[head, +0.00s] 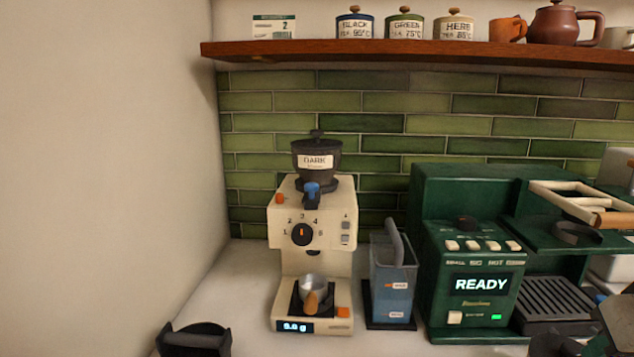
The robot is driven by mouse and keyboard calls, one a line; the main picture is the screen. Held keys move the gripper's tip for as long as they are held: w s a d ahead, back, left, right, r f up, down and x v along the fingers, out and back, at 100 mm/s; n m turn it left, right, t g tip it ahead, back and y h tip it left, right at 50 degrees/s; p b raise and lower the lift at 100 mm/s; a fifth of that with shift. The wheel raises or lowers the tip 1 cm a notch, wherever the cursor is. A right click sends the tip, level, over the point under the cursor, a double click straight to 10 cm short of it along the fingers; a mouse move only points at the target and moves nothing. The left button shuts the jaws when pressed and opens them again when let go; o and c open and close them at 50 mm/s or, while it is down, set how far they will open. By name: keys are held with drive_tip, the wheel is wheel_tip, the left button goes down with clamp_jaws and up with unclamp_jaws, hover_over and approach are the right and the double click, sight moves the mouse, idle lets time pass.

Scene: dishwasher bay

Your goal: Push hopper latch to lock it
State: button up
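The dark hopper (316,158), labelled "DARK" and capped with a lid, sits on top of the cream grinder (312,215). A blue latch (312,190) sticks out at the front of the hopper's base, just above the grinder's dial. From this view I cannot tell whether the latch is fully seated.
A blue-grey container (392,280) and a green coffee machine (475,285) reading "READY" stand to the right. A dark object (195,339) is at the front left. A wooden shelf (420,52) hangs above.

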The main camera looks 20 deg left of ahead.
drive_tip(key=w+a+r+n+t+y, duration=0.2)
drive_tip(key=w+a+r+t, duration=0.2)
drive_tip(key=w+a, duration=0.6)
drive_tip(key=n+y, duration=0.9)
drive_tip(key=y, duration=0.5)
approach(315, 187)
drive_tip(key=x, duration=1)
drive_tip(key=shift+w+a, duration=0.4)
drive_tip(key=shift+a, duration=0.05)
clamp_jaws()
